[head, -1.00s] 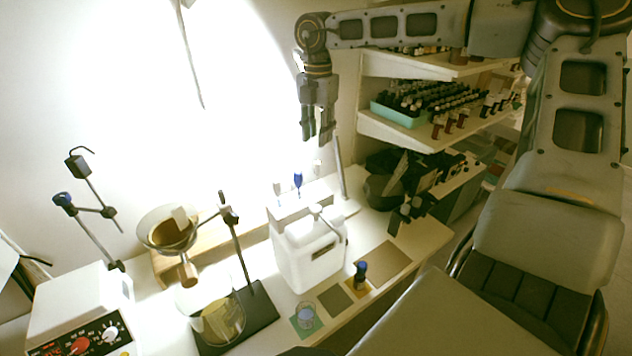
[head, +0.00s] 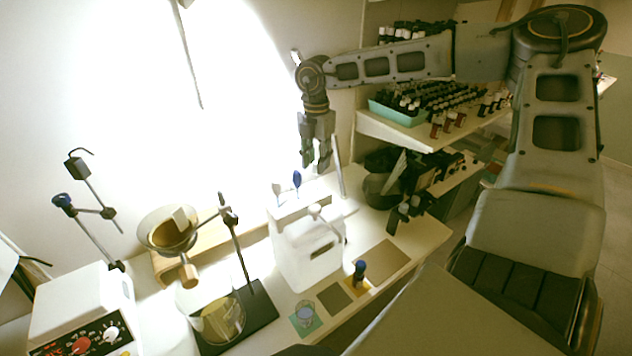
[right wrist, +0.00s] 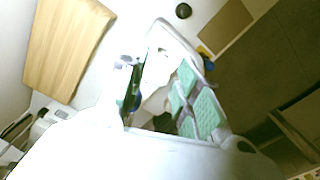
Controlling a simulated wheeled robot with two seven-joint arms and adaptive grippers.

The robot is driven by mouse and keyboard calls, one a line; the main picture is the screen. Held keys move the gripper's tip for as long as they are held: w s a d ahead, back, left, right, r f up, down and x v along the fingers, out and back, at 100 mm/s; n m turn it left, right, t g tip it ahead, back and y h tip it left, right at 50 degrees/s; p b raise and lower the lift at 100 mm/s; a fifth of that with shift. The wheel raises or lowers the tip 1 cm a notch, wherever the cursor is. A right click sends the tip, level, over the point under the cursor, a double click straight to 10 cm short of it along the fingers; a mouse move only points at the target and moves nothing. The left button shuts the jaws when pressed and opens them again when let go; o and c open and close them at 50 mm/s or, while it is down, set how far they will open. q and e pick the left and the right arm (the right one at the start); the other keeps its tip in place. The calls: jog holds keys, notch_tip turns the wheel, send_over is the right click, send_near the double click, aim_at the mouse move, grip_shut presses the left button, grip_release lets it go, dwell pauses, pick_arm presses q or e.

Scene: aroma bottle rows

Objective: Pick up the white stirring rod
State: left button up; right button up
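My right gripper (head: 316,165) hangs fingers down above the back of the white holder (head: 290,212). Its fingers are apart, with nothing visible between them in the head view. In the right wrist view the fingers (right wrist: 160,100) with green pads are spread, with bright, washed-out shapes between them. A pale-topped thin piece (head: 278,190) and a blue-topped one (head: 297,180) stand upright at the holder, left of the gripper. I cannot tell for sure which piece is the white stirring rod; the spot under my gripper is partly hidden by the fingers. My left gripper is not in view.
A white jug (head: 308,250) stands in front of the holder. A slanted grey rod (head: 338,170) is close to the right of my gripper. Shelves with bottles (head: 440,100) are at the right.

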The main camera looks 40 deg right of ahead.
aim_at(316, 175)
dwell(0.3)
jog(key=shift+f, duration=0.1)
jog(key=shift+f+p, duration=0.3)
jog(key=shift+f, duration=2.4)
grip_shut()
